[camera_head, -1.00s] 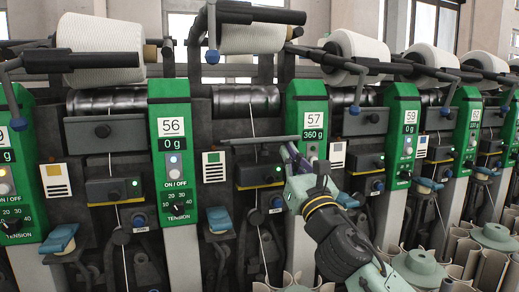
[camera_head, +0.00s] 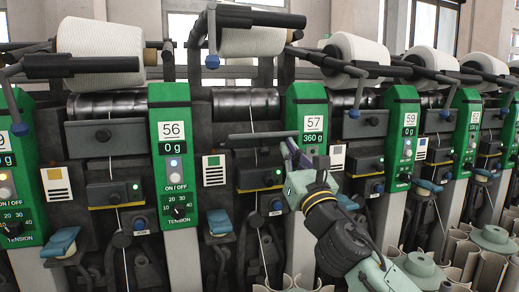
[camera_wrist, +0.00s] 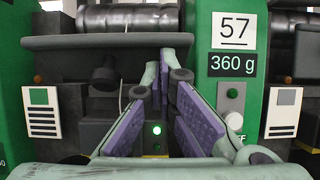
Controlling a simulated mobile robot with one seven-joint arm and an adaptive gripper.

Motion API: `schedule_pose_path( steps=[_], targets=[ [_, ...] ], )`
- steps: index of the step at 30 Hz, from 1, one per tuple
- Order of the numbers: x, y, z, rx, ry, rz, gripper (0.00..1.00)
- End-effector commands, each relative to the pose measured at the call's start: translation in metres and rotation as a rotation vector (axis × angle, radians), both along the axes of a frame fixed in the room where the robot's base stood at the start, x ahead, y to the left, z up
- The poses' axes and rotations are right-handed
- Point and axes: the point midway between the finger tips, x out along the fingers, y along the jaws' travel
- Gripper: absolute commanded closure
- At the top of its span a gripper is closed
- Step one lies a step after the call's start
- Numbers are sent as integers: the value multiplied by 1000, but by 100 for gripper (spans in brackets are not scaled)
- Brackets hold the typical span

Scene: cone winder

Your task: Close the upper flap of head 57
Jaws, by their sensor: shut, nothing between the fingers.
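Head 57 (camera_head: 314,123) shows 360 g. Its upper flap (camera_head: 262,136) sticks out as a thin grey plate, seen nearly edge-on, unlike the upright flap of head 56 (camera_head: 120,135). In the wrist view the flap (camera_wrist: 90,42) is a grey bar across the upper left with a dark knob (camera_wrist: 105,72) below it. My gripper (camera_head: 289,146), with purple-padded fingers, is at the flap's right end. In the wrist view my fingertips (camera_wrist: 160,70) are shut and empty, reaching the bar's lower edge near its right end. Whether they touch it, I cannot tell.
Below the flap is a lower box (camera_head: 258,178) with a green light. The green 57 panel (camera_wrist: 234,85) with its button stands close on the right of my fingers. A thread runs down behind the flap. White cones (camera_head: 252,41) sit above. Head 59 (camera_head: 402,130) is further right.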

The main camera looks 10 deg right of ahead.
Motion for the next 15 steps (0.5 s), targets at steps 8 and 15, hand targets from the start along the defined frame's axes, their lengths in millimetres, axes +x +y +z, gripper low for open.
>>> schedule_pose_path(
  steps=[8,15],
  targets=[
    [1,0,6,-1,-1,0,100],
    [2,1,12,-2,0,0,100]
  ],
)
